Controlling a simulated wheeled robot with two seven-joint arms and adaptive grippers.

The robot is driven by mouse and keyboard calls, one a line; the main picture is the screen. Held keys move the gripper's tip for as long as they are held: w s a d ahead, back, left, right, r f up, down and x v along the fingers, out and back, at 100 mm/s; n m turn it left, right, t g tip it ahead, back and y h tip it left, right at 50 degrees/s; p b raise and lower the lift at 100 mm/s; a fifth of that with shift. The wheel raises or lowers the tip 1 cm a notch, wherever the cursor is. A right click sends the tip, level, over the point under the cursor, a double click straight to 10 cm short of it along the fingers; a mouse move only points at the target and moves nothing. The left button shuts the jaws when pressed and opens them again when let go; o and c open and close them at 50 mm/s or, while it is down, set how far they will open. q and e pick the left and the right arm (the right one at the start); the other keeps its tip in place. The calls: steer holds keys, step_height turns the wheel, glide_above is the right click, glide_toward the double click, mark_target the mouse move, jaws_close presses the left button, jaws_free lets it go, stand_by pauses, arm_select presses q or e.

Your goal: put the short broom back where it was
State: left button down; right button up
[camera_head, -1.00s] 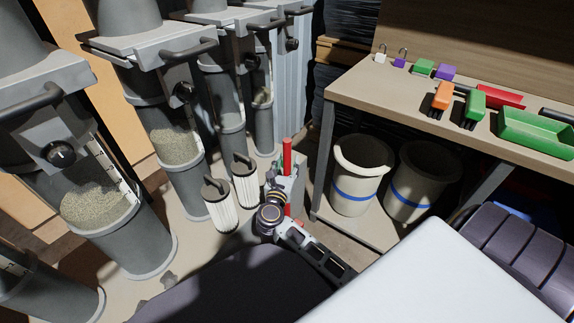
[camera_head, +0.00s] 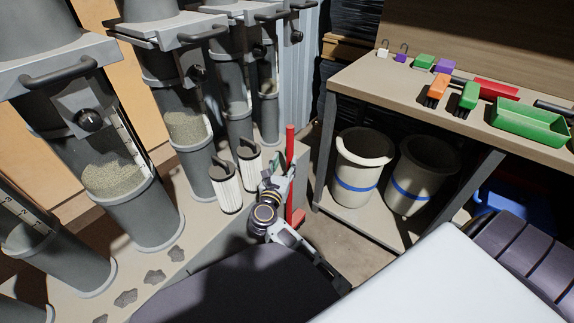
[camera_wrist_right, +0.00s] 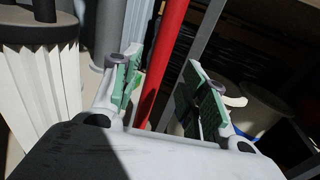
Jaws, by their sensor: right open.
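A red upright pole (camera_head: 290,160), which looks like the short broom's handle, stands by the corner of a low ledge. A red part (camera_head: 298,217) shows low down beside my arm; the broom's lower end is mostly hidden. My right gripper (camera_head: 281,174) is just left of the pole in the head view. In the right wrist view my right gripper (camera_wrist_right: 160,90) is open, with green pads. The red pole (camera_wrist_right: 163,65) runs between its fingers there, nearer the left one; I cannot tell whether they touch. My left gripper is not in view.
Two white pleated filters (camera_head: 227,187) stand left of my right gripper. Tall grey hoppers (camera_head: 123,205) line the left. Two pale buckets (camera_head: 359,170) sit on the shelf under a workbench (camera_head: 385,90), which holds brushes and a green tray (camera_head: 530,127).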

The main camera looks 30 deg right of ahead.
stand_by(0.4)
steer(key=a+r+n+t+y, duration=0.2)
steer(key=a+n+t+y, duration=0.65)
steer(key=n, duration=0.85)
steer(key=s+a+f+n+g+y, duration=0.5)
steer(key=a+n+y, duration=0.4)
steer(key=n, duration=0.5)
steer(key=s+f+n+g, duration=0.9)
steer(key=s+f+n, duration=0.6)
steer(key=s+f, duration=0.3)
steer(key=shift+s+a+f+n+g, duration=0.25)
steer(key=shift+s+a+n+g, duration=0.1)
steer(key=shift+s+a+n, duration=0.1)
